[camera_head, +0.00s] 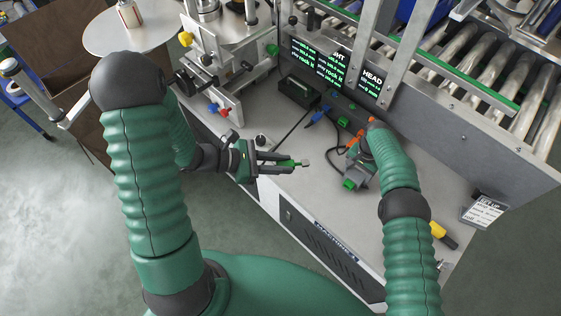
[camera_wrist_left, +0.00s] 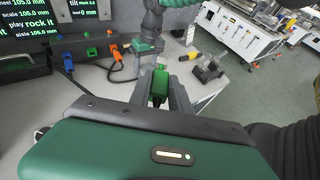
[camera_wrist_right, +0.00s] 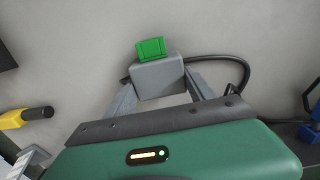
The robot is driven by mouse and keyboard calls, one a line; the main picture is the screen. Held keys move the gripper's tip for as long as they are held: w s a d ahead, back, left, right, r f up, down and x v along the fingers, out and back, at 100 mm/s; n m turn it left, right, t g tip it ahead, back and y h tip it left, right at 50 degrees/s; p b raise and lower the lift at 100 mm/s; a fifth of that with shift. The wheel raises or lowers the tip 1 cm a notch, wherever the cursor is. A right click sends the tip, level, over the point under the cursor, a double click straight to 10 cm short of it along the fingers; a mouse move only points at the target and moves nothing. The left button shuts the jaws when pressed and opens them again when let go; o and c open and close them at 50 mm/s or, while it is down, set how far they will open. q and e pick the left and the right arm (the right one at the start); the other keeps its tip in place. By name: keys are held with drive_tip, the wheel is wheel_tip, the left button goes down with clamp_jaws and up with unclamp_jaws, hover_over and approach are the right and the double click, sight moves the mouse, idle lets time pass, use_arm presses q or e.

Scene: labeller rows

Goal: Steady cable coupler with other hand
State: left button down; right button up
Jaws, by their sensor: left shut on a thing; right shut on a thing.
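My left gripper (camera_head: 290,163) is shut on a slim green piece with a pale grey tip (camera_head: 304,162), above the bench's front edge. In the left wrist view the green piece (camera_wrist_left: 160,84) sits between the fingers. My right gripper (camera_wrist_right: 160,85) is shut on a grey block with a green end (camera_wrist_right: 151,48), close over the bench top. In the head view that green end (camera_head: 349,184) shows below the wrist. A black cable (camera_wrist_right: 232,60) curves beside the grey block; whether it joins is hidden. Which held piece is the coupler I cannot tell. The two pieces are apart.
A panel with lit displays (camera_head: 330,60) stands behind the bench, with blue (camera_head: 316,117) and orange (camera_wrist_left: 116,66) plugs before it. A yellow-and-black tool (camera_head: 443,234) and a card (camera_head: 483,211) lie at right. Bare bench top (camera_head: 300,190) separates the grippers.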

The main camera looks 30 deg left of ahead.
use_arm(q)
drive_tip(key=w+d+f+t, duration=0.1)
drive_tip(key=w+d+f, duration=0.2)
drive_tip(key=d, duration=0.3)
drive_tip(key=n+t+y, duration=0.4)
drive_tip(key=n+y, duration=0.3)
drive_tip(key=n, duration=0.1)
approach(335, 202)
drive_tip(key=shift+w+d+f, duration=0.1)
drive_tip(key=shift+w+d, duration=0.05)
drive_tip(key=shift+w, duration=0.05)
drive_tip(key=shift+w, duration=0.15)
drive_tip(key=shift+w+d, duration=0.25)
drive_tip(key=shift+w, duration=0.65)
drive_tip(key=shift+w+d, duration=0.25)
drive_tip(key=shift+w, duration=0.65)
drive_tip(key=shift+w+d, duration=0.25)
drive_tip(key=shift+w, duration=0.65)
drive_tip(key=shift+w+d, duration=0.2)
drive_tip(key=shift+w, duration=0.55)
drive_tip(key=shift+w+d, duration=0.2)
drive_tip(key=shift+w, duration=0.5)
